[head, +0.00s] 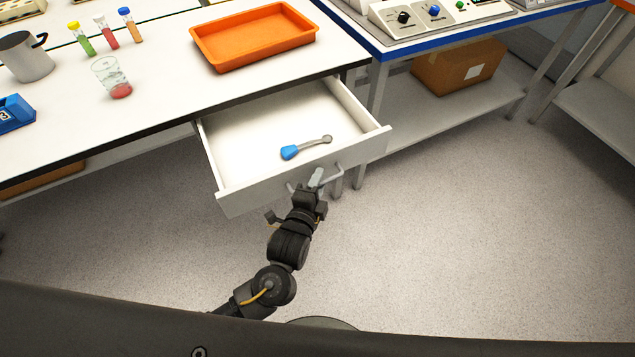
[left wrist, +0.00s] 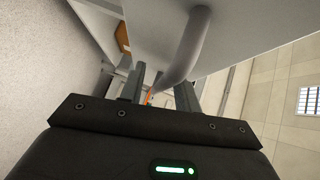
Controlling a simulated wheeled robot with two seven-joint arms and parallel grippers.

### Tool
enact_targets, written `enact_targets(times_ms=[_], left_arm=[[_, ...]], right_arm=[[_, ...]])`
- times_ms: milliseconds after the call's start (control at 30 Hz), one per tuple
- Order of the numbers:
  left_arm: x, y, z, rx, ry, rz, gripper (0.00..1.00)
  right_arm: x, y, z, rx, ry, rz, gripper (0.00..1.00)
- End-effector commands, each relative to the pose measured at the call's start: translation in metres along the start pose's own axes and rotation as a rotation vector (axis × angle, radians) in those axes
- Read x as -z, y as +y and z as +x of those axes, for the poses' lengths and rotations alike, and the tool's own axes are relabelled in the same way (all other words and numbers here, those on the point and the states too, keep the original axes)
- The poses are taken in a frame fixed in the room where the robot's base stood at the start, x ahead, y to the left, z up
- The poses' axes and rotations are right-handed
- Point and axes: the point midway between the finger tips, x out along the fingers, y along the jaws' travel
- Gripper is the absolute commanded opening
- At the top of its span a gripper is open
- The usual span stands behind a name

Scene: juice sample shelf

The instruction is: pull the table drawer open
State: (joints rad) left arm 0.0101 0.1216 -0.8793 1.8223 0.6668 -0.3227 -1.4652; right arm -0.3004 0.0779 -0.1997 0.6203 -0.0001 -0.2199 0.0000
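The table drawer (head: 235,196) stands well out from under the white table. Inside lies a scoop (head: 291,152) with a blue handle and a grey end. The drawer's grey bar handle (head: 338,174) is on its front, partly hidden by my left gripper (head: 316,178). In the left wrist view the handle (left wrist: 196,45) runs down toward the space between the fingers of the left gripper (left wrist: 160,92). The fingers are apart, with gaps showing between them. I cannot tell whether either finger touches the handle. My right gripper is not in view.
An orange tray (head: 207,50), a glass (head: 107,76), a grey mug (head: 24,58), several capped tubes and a blue item (head: 14,113) are on the table (head: 150,120). A cardboard box (head: 458,68) sits on a low shelf at right. The floor before the drawer is clear.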

Motion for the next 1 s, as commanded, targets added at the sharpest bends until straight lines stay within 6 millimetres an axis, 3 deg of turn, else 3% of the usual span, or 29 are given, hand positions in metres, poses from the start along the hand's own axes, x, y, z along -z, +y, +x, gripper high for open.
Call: enact_targets(times_ms=[167,600,800,1000], left_arm=[[0.000,0.001,-0.015,-0.001,0.000,-0.001,0.33],[-0.001,0.001,-0.095,-0.002,-0.001,-0.001,0.33],[-0.001,0.001,-0.108,-0.001,-0.001,0.001,0.33],[-0.001,0.000,-0.109,-0.001,-0.001,0.001,0.33]], right_arm=[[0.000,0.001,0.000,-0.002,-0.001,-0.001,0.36],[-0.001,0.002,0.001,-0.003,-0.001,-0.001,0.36],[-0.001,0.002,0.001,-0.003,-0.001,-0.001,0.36],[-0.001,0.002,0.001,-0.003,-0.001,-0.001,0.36]])
